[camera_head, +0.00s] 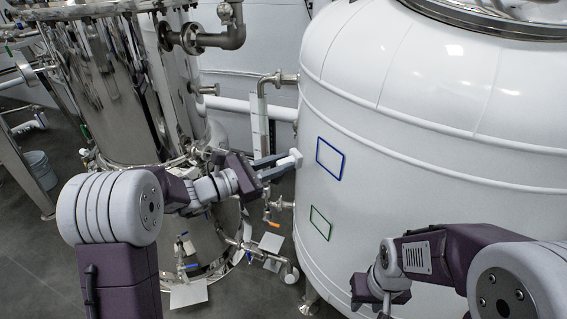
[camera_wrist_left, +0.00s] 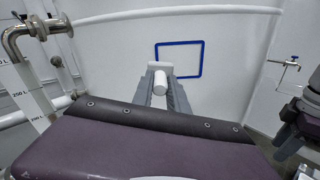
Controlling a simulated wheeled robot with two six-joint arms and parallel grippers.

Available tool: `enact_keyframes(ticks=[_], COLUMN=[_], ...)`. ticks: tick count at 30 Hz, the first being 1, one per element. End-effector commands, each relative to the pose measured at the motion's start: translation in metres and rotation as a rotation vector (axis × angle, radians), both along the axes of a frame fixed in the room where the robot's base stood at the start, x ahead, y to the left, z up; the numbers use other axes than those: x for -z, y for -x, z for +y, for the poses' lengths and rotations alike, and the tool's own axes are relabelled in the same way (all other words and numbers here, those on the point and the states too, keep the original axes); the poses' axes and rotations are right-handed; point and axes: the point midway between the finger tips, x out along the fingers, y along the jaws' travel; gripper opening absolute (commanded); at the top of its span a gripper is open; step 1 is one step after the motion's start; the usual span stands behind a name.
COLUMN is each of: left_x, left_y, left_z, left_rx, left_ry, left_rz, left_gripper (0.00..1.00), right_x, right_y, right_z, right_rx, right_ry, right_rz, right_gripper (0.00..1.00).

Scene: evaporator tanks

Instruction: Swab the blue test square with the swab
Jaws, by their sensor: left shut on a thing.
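The blue test square (camera_head: 330,159) is a blue outline on the side of the white tank. It also shows in the left wrist view (camera_wrist_left: 180,59), beyond my fingers. My left gripper (camera_head: 276,165) is shut on the swab (camera_head: 292,159), a white piece with a block-shaped head, to the left of the square. In the left wrist view the swab (camera_wrist_left: 160,82) sits between both fingers, its head overlapping the square's lower left corner. I cannot tell whether it touches the tank. My right gripper (camera_head: 376,298) is low at the right, pointing down; its jaw opening is unclear.
A green outlined square (camera_head: 320,223) is below the blue one on the white tank (camera_head: 400,130). A shiny steel tank (camera_head: 125,90) with pipes and valves stands at the left. Pipework (camera_head: 262,100) runs between the tanks. Grey floor shows at the lower left.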

Motion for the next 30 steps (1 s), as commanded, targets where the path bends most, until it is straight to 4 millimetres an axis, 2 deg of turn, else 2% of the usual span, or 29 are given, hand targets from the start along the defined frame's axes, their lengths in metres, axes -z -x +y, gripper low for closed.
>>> enact_keyframes(ticks=[7, 14, 17, 20, 23, 24, 26, 30], left_x=[0.000, 0.000, 0.002, 0.023, 0.061, 0.080, 0.108, 0.173], left_y=[0.013, 0.013, 0.009, -0.001, -0.008, -0.007, -0.002, 0.026], left_z=[0.020, 0.021, 0.034, 0.062, 0.102, 0.117, 0.138, 0.176], left_rx=[-0.002, -0.003, -0.032, -0.092, -0.169, -0.197, -0.229, -0.269], left_ry=[0.001, 0.000, 0.001, 0.004, 0.006, 0.007, 0.008, 0.009], left_rz=[0.001, 0.001, 0.003, 0.010, 0.016, 0.017, 0.016, 0.013], left_gripper=[0.00, 0.00, 0.00, 0.00, 0.00, 0.00, 0.00, 0.00], right_x=[0.003, 0.002, 0.000, -0.005, -0.010, -0.013, -0.016, -0.024], right_y=[0.000, 0.000, 0.000, 0.000, 0.000, 0.000, 0.000, 0.000], right_z=[0.000, 0.000, 0.000, 0.000, 0.000, 0.000, 0.000, 0.000], right_rx=[0.000, 0.000, 0.000, 0.000, 0.000, 0.000, 0.000, 0.000], right_ry=[0.000, 0.000, 0.000, 0.000, 0.000, 0.000, 0.000, 0.000], right_rz=[0.000, 0.000, 0.000, 0.000, 0.000, 0.000, 0.000, 0.000], right_gripper=[0.36, 0.36, 0.36, 0.36, 0.36, 0.36, 0.36, 0.36])
